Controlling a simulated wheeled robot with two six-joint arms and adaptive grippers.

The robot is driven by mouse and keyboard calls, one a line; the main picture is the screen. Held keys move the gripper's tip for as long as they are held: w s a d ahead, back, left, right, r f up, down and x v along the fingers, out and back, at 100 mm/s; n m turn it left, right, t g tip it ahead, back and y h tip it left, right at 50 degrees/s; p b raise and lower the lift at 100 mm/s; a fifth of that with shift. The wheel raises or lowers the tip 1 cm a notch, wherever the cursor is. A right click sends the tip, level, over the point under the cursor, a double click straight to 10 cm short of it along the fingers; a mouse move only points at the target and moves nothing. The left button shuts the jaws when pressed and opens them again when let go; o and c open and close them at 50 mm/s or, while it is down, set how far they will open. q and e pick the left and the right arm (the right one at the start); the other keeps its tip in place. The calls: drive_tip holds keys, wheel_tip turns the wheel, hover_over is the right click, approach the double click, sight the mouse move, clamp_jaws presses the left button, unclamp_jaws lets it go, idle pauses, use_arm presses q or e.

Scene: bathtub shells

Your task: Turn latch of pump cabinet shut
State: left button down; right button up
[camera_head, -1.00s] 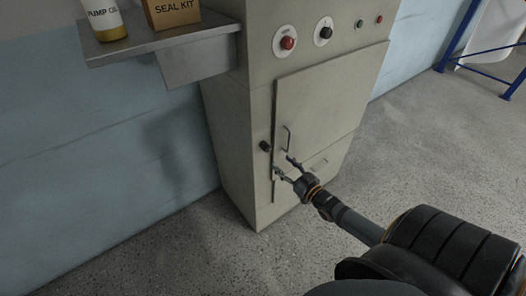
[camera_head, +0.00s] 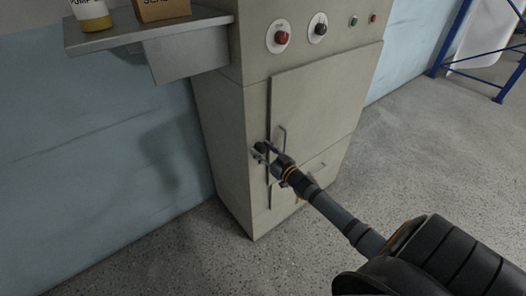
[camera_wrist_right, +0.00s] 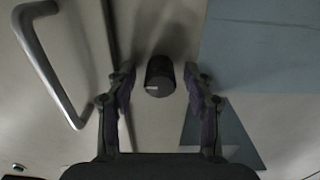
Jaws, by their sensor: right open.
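The pump cabinet (camera_head: 230,130) is a beige box with its door (camera_head: 310,110) looking closed, or nearly so. The latch (camera_head: 260,147) is a small dark knob at the door's left edge; in the right wrist view the latch (camera_wrist_right: 160,76) is a black cylinder with a pale mark on its end. My right gripper (camera_head: 264,153) is at the latch. In the right wrist view my right gripper (camera_wrist_right: 160,80) is open, with one finger on each side of the latch and visible gaps to it. My left gripper is not in view.
A door handle (camera_head: 283,138) stands just right of the latch; the handle (camera_wrist_right: 50,65) also shows in the wrist view. A red button (camera_head: 281,37) and a black selector (camera_head: 319,28) sit above. A shelf (camera_head: 150,30) juts out at upper left.

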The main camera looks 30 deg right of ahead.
clamp_jaws()
drive_tip(key=shift+n, duration=0.4)
drive_tip(key=n+p, duration=0.1)
drive_tip(key=n, duration=0.1)
drive_tip(key=shift+r+n, duration=0.1)
drive_tip(key=shift+n, duration=0.3)
drive_tip(key=n+p, duration=0.1)
drive_tip(key=n, duration=0.3)
drive_tip(key=n+p, duration=0.1)
drive_tip(key=n, duration=0.4)
drive_tip(key=shift+n, duration=2.7)
